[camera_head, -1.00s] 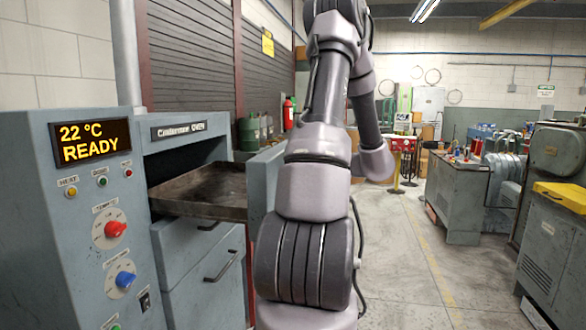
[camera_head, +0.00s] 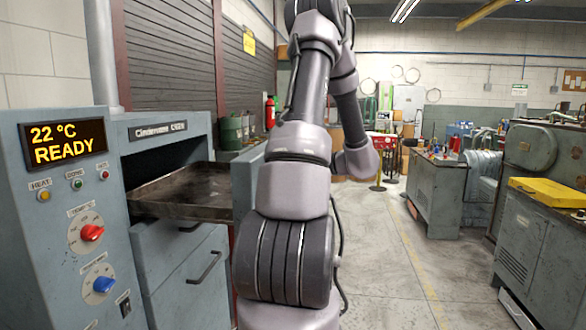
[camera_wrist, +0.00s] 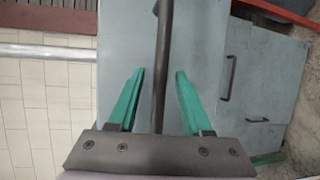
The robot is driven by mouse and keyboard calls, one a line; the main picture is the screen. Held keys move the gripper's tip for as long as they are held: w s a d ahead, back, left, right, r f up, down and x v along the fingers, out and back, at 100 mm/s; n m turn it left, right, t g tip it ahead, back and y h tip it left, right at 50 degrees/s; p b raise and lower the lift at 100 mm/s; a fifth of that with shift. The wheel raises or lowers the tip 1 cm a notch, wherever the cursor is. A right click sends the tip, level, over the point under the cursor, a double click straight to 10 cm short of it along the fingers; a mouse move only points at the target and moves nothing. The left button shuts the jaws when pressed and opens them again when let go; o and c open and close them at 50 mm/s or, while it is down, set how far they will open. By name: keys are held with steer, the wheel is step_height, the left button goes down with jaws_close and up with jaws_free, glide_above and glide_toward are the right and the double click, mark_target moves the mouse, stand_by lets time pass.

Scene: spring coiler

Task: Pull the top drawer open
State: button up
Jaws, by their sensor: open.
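The top drawer (camera_head: 152,248) is in the grey oven cabinet, below the dark tray, and looks shut in the head view. Its dark bar handle (camera_head: 190,228) is partly hidden by the tray. A second handle (camera_head: 207,267) sits lower on the cabinet. The wrist view shows two dark handles on grey fronts at the right, one of them upper (camera_wrist: 229,77). My gripper (camera_wrist: 158,72) has two green fingers, spread and empty. A long dark bar (camera_wrist: 163,45) on a grey panel shows between them; I cannot tell how far off it is. The head view does not show my gripper.
The oven's dark tray (camera_head: 190,190) juts out above the drawers. A grey panel, apparently the open door (camera_head: 244,185), stands right of it. A control panel (camera_head: 75,225) is at left. The floor (camera_head: 385,265) at right is clear, with a grey cabinet (camera_head: 540,240) beyond.

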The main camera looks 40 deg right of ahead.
steer(key=v, duration=1)
steer(key=shift+s, duration=0.2)
steer(key=shift+d, duration=0.1)
